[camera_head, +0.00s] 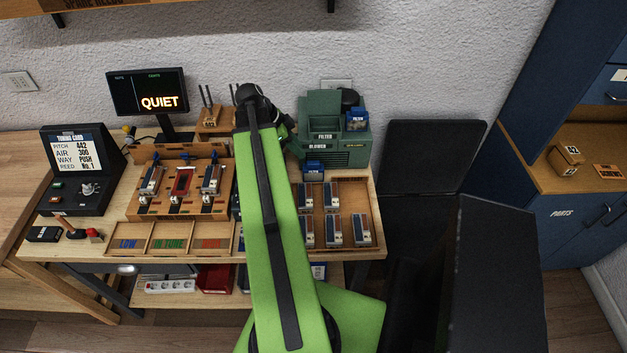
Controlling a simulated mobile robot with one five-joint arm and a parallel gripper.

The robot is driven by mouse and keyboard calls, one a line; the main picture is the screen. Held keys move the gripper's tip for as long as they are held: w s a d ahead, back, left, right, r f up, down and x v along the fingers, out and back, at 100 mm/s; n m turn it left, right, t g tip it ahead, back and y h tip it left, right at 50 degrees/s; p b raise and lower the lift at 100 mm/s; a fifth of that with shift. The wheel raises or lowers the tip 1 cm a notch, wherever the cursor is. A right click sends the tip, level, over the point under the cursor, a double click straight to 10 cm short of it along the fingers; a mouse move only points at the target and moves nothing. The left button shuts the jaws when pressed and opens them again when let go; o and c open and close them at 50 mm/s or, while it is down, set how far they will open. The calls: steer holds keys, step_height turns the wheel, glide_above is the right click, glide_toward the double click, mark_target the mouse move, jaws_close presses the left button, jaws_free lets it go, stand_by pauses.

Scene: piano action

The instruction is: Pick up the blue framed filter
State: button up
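A green blower box labelled FILTER and BLOWER (333,136) stands at the back right of the bench. A blue piece with a pale label (357,121), which looks like a framed filter, sits at its upper right. A second, smaller blue piece with a label (313,170) is at the front foot of the blower. My green arm rises from the bottom and crosses the bench. Dark and green parts of its far end show just left of the blower, but my gripper's fingers are hidden or cannot be made out.
A wooden tray with several metal-and-wood blocks (376,238) lies in front of the blower. Left of my arm are a rack of reeds (144,204), a QUIET display (149,91) and a tuning card console (76,160). A black panel (430,155) stands right of the bench.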

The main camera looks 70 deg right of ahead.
mark_target(312, 162)
steer(key=b+x, duration=0.1)
steer(key=x, duration=0.2)
steer(key=shift+f, duration=0.1)
steer(key=b+x, duration=0.5)
steer(key=shift+s+f, duration=0.2)
steer(key=shift+d+r, duration=0.1)
steer(key=shift+r, duration=0.1)
jaws_close()
